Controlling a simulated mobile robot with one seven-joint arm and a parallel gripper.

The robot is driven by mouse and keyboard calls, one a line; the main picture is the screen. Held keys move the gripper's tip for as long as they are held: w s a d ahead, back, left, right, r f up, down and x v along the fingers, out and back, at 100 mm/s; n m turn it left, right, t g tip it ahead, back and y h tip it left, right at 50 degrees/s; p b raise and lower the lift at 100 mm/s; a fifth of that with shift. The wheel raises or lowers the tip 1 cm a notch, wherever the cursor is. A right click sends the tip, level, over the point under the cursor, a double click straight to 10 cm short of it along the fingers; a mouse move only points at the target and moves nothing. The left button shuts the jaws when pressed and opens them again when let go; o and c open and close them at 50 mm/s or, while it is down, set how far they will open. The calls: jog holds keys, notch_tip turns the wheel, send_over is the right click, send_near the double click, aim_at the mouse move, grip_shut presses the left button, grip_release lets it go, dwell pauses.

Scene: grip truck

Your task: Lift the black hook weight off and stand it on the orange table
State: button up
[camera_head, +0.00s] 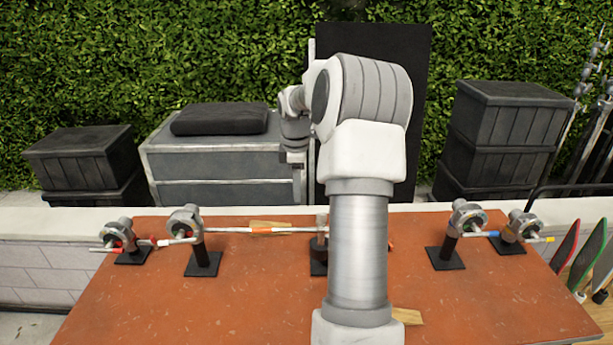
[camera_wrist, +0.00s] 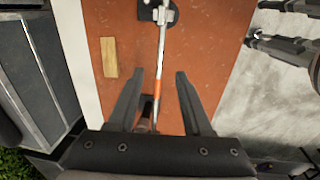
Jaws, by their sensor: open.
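My gripper (camera_wrist: 160,73) is open and empty in the wrist view, its two fingers either side of a thin pale rod (camera_wrist: 161,58) with an orange band. In the head view my gripper (camera_head: 293,158) hangs above the back of the orange table (camera_head: 250,310). The rod also shows there (camera_head: 294,230), running between two stands. My arm hides part of the table's middle. The orange table fills the centre of the wrist view (camera_wrist: 205,50).
Stands with clamps and short rods are at the left (camera_head: 203,262) and right (camera_head: 446,257). A middle stand (camera_head: 318,262) is partly hidden by my arm. A wooden block (camera_wrist: 110,57) lies beside the rod. The table's front is largely clear.

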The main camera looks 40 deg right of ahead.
jog(key=shift+g+y, duration=0.4)
jog(key=s+d+f, duration=0.1)
jog(key=d, duration=0.1)
jog(key=s+d+f, duration=0.1)
jog(key=d, duration=0.1)
jog(key=s+d+f, duration=0.1)
jog(key=d, duration=0.1)
jog(key=shift+s+p, duration=0.1)
jog(key=shift+p, duration=0.25)
notch_tip(320, 180, down, 5)
jog(key=b, duration=0.4)
jog(key=shift+f, duration=0.2)
jog(key=shift+f+b, duration=0.95)
jog(key=shift+f, duration=0.9)
grip_shut()
jog(key=shift+r, duration=0.2)
jog(key=shift+r+p, duration=1)
jog(key=shift+r, duration=0.15)
